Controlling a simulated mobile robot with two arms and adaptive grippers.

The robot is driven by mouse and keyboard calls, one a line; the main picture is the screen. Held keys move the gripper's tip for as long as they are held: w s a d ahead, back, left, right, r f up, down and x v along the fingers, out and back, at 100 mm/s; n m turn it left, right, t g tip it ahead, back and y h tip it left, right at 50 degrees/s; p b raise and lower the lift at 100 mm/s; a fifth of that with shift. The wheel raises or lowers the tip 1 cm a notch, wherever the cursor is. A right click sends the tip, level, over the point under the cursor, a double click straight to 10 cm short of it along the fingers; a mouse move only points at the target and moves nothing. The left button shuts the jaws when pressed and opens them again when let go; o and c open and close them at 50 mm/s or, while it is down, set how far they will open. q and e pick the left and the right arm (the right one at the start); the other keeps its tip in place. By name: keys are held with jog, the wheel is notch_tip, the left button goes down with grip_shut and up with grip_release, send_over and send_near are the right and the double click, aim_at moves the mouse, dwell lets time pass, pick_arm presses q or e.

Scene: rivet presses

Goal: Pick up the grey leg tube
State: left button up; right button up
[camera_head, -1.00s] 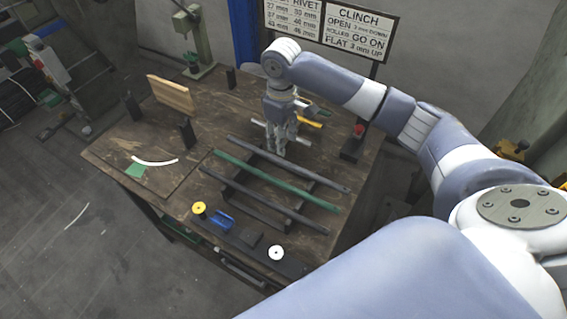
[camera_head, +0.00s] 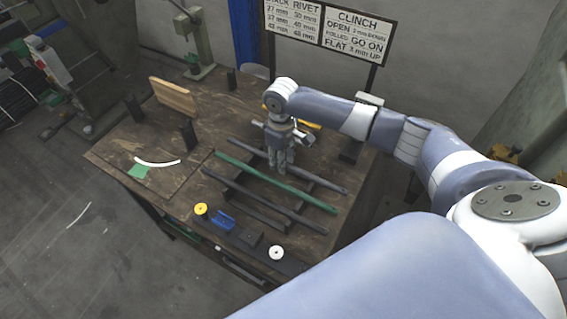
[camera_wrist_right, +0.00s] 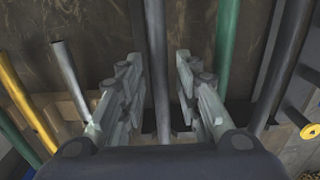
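A grey tube (camera_head: 322,181) lies across the rack on the wooden table, the farthest of three parallel long tubes. It also shows in the right wrist view (camera_wrist_right: 157,60), running between the fingers. A green tube (camera_head: 295,192) and a second dark grey tube (camera_head: 262,199) lie nearer; both show at the right of the wrist view. My right gripper (camera_head: 281,169) points down at the far grey tube. Its fingers (camera_wrist_right: 158,100) are apart, one on each side of the tube, with gaps visible. Whether the fingertips reach the tube's height is unclear. My left gripper is out of view.
A yellow tube (camera_wrist_right: 20,105) and a short light grey tube (camera_wrist_right: 70,75) lie beyond the gripper. A yellow reel (camera_head: 201,209), a blue piece (camera_head: 223,220) and a white reel (camera_head: 276,252) sit at the near edge. A wooden board (camera_head: 174,96) stands at the back left.

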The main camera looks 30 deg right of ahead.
grip_shut()
jog(key=shift+r, duration=0.1)
